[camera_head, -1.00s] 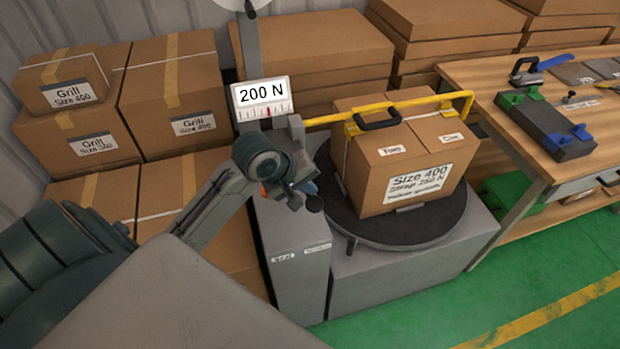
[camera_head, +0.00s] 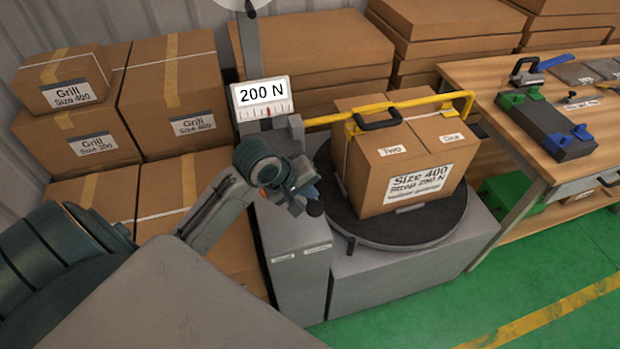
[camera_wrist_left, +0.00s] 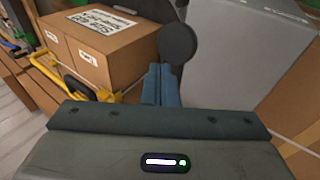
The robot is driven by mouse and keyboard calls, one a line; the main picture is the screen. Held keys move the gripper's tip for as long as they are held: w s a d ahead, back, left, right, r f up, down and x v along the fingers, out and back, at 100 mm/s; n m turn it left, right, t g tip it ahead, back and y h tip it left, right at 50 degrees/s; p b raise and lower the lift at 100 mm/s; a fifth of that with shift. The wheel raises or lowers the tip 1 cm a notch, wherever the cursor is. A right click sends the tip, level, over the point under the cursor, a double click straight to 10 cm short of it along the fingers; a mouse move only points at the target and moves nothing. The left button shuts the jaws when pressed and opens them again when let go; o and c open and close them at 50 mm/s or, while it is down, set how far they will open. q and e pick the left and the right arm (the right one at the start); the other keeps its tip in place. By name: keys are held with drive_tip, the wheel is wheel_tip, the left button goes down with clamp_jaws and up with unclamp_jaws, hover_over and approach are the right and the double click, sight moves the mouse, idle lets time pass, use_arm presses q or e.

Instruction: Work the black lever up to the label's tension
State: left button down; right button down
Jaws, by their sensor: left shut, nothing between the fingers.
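The display (camera_head: 262,98) on the strapping machine reads 200 N, with a red mark on the scale below it. The carton (camera_head: 407,175) on the round turntable has a label (camera_head: 419,190) reading Size 400 and Strap, apparently 250 N. The black lever's round knob (camera_head: 315,208) shows just below my left gripper (camera_head: 309,191); its arm is mostly hidden. In the left wrist view the knob (camera_wrist_left: 178,43) lies just beyond the tips of the blue fingers (camera_wrist_left: 161,84). These fingers are shut and empty; whether they touch the knob I cannot tell. My right gripper is out of view.
A yellow bar (camera_head: 440,98) with a black handle (camera_head: 377,119) runs over the carton. Stacked Grill cartons (camera_head: 170,90) stand at the left. A wooden bench (camera_head: 530,150) with clamps is at the right. Green floor (camera_head: 420,320) is open in front.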

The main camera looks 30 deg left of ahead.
use_arm(q)
drive_tip(key=shift+s+d+f, duration=0.15)
drive_tip(key=shift+d+f, duration=0.05)
drive_tip(key=shift+f, duration=0.3)
idle(0.4)
idle(0.5)
drive_tip(key=r+p, duration=0.3)
drive_tip(key=shift+w+a+p, duration=0.25)
drive_tip(key=shift+a+p, duration=0.05)
drive_tip(key=shift+p, duration=0.1)
drive_tip(key=r+p, duration=0.1)
drive_tip(key=p, duration=0.1)
drive_tip(key=r+p, duration=0.2)
drive_tip(key=w+a+r+p, duration=0.1)
drive_tip(key=p, duration=0.1)
drive_tip(key=shift+a+r, duration=0.1)
drive_tip(key=shift+r, duration=0.2)
drive_tip(key=shift+w+a+f, duration=0.1)
idle(0.3)
